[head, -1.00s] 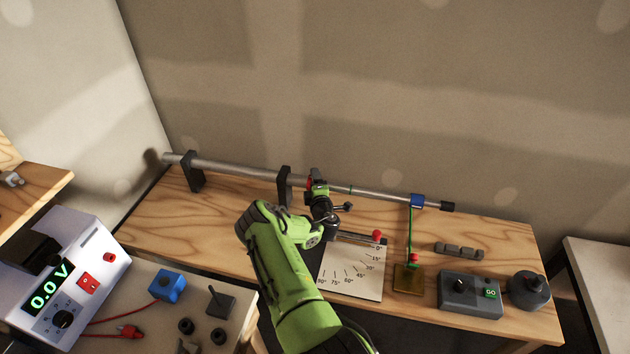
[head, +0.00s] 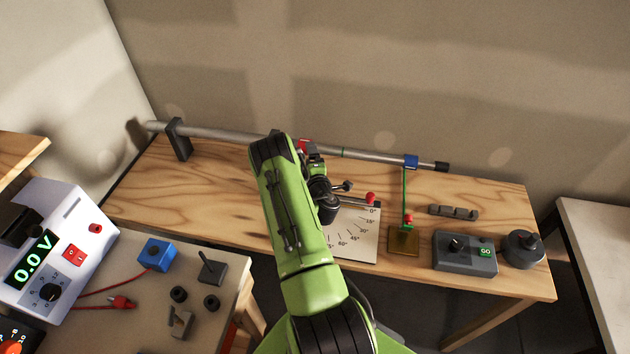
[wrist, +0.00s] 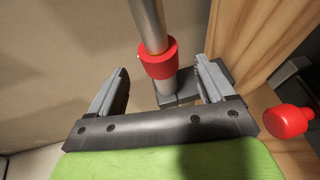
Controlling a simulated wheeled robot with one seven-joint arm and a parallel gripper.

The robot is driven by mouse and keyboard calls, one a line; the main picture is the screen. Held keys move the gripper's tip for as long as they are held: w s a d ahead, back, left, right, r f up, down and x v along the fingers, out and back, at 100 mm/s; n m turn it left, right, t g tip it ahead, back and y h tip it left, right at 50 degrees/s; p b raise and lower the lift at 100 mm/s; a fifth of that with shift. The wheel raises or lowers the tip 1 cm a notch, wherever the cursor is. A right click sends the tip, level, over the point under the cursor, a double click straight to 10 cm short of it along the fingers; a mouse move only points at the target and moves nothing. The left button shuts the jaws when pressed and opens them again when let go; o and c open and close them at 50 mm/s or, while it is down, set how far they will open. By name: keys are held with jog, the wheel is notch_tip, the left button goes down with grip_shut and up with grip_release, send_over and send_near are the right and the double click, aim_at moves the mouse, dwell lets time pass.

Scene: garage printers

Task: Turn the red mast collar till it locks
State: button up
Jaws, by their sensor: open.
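The red mast collar (wrist: 158,62) sits around the grey metal mast (wrist: 148,22) in the wrist view. My gripper (wrist: 165,85) is open, with one finger on each side of the mast; neither finger visibly touches the collar. In the head view a small red part of the collar (head: 304,145) shows beside my wrist, and my arm hides the rest. The mast (head: 222,132) lies level along the back of the wooden bench, in a black support (head: 178,139) at left. The gripper's fingers are hidden in the head view.
A red-knobbed lever (head: 371,198) stands over a white angle scale (head: 362,240); its knob also shows in the wrist view (wrist: 287,121). A blue clamp (head: 411,162), brass plate (head: 404,240) and grey GO box (head: 465,253) are at right. A 0.0 V meter (head: 62,245) stands lower left.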

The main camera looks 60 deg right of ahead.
jog(key=b+v, duration=0.5)
jog(key=v, duration=0.3)
jog(key=shift+a+b, duration=0.2)
jog(key=shift+b, duration=0.15)
jog(key=w+r+m+g, duration=0.2)
jog(key=w+r+m, duration=0.15)
jog(key=r, duration=0.35)
jog(key=w+a+r+m+g+y, duration=0.1)
jog(key=a+r+m+y, duration=0.35)
jog(key=a, duration=0.75)
jog(key=s+a+r+g+y, duration=0.1)
jog(key=s+a+r+y, duration=0.2)
jog(key=s+a, duration=0.5)
jog(key=s+a+r+g+y, duration=0.2)
jog(key=s+a, duration=0.6)
jog(key=a, duration=0.8)
jog(key=shift+s+a+r+y, duration=0.15)
jog(key=shift+a+r+y, duration=0.05)
jog(key=shift+r+y, duration=0.7)
